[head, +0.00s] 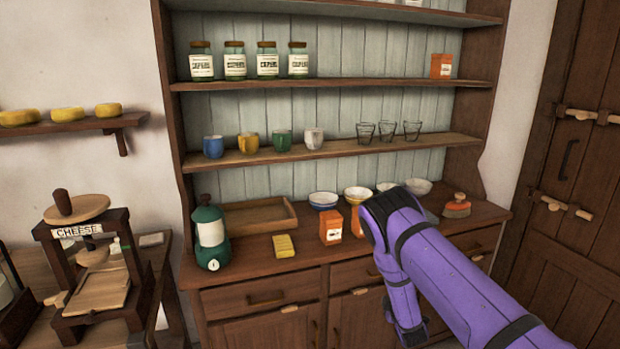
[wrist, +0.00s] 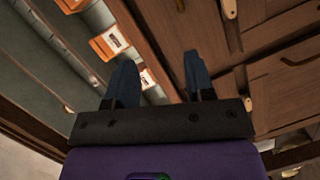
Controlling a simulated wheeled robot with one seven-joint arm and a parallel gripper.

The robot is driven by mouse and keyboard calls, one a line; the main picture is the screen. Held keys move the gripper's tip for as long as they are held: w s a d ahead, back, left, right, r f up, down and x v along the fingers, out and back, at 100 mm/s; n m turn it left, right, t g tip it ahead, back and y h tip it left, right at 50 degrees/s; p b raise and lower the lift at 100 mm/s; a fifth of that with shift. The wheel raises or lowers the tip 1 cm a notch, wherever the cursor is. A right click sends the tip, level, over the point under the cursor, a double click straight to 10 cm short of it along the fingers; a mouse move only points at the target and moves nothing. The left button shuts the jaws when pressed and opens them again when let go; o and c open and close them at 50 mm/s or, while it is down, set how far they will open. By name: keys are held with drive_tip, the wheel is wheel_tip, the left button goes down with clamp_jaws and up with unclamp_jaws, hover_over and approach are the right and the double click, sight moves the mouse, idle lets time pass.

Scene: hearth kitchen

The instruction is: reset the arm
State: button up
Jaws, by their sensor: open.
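My purple arm (head: 440,265) reaches in from the lower right of the head view, bent in front of the hutch counter. My gripper's fingers do not show in the head view. In the wrist view, my gripper (wrist: 158,72) has its two blue-grey fingers spread apart with nothing between them. The brown wood of the hutch is behind them, and orange boxes (wrist: 110,43) show at the upper left.
The hutch counter (head: 265,262) holds a green canister (head: 210,238), a yellow block (head: 284,246), an orange box (head: 331,227), bowls (head: 323,198) and a brush (head: 457,206). A cheese press (head: 92,270) stands left. Shelves above hold jars, mugs and glasses.

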wheel_tip(320, 180, up, 20)
drive_tip(key=w+d+m+g+h, duration=0.2)
drive_tip(key=m+g, duration=0.1)
drive_tip(key=m, duration=0.3)
drive_tip(key=s+r+m+g, duration=0.1)
drive_tip(key=s+r+m, duration=0.1)
drive_tip(key=s+r, duration=0.5)
drive_tip(key=s+r+m+g, duration=0.2)
drive_tip(key=r, duration=0.8)
drive_tip(key=s+d+r+m+g+y, duration=0.1)
drive_tip(key=s+r+m, duration=0.1)
drive_tip(key=s+r, duration=0.7)
drive_tip(key=s+r+m+g, duration=0.1)
drive_tip(key=s+r+g, duration=0.1)
drive_tip(key=s, duration=1.4)
drive_tip(key=s+r+m+g, duration=0.2)
drive_tip(key=s+r, duration=0.1)
drive_tip(key=s, duration=1.3)
drive_tip(key=shift+d+r, duration=0.3)
drive_tip(key=shift+r, duration=0.05)
